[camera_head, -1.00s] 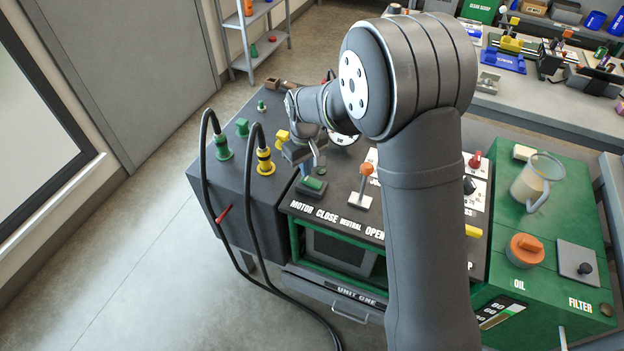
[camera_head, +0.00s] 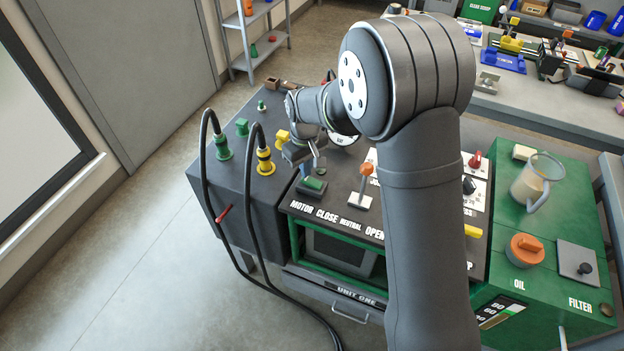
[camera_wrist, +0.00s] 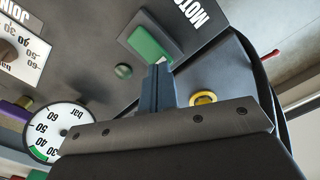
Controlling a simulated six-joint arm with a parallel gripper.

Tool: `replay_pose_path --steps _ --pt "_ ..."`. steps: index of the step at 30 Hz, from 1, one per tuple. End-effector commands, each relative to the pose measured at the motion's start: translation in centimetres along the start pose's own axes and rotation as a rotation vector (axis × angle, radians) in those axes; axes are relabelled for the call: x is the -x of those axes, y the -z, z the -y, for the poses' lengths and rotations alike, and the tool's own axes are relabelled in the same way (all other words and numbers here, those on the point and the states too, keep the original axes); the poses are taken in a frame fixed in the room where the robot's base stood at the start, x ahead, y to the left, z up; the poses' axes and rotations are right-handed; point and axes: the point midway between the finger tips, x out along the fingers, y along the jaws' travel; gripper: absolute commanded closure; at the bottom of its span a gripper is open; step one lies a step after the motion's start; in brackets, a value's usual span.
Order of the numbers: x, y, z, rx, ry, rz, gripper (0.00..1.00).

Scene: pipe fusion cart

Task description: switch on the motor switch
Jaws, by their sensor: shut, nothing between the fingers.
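The motor switch (camera_head: 313,185) is a green rocker in a dark housing beside the MOTOR label on the cart's top panel. It also shows in the wrist view (camera_wrist: 148,43), just beyond my fingertips. My gripper (camera_head: 306,168) is just behind the switch in the head view. In the wrist view, its blue-grey fingers (camera_wrist: 158,80) are together with nothing between them. The fingertips overlap the near edge of the switch in that view; I cannot tell whether they touch it.
A small round green indicator (camera_wrist: 123,71) sits beside the switch. A lever with an orange knob (camera_head: 366,172) stands to its right. Yellow (camera_head: 264,162) and green (camera_head: 223,150) hose couplings with black hoses stand to the left. A pressure gauge (camera_wrist: 60,132) is near my gripper.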

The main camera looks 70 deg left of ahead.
Motion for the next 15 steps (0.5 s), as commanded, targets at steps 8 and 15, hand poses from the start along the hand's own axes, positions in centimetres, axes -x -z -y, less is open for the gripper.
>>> replay_pose_path --steps 8,15 --pt "-0.46 0.0 0.0 0.0 0.0 0.0 1.0" --pt "-0.83 0.0 0.0 0.0 0.0 0.0 1.0"
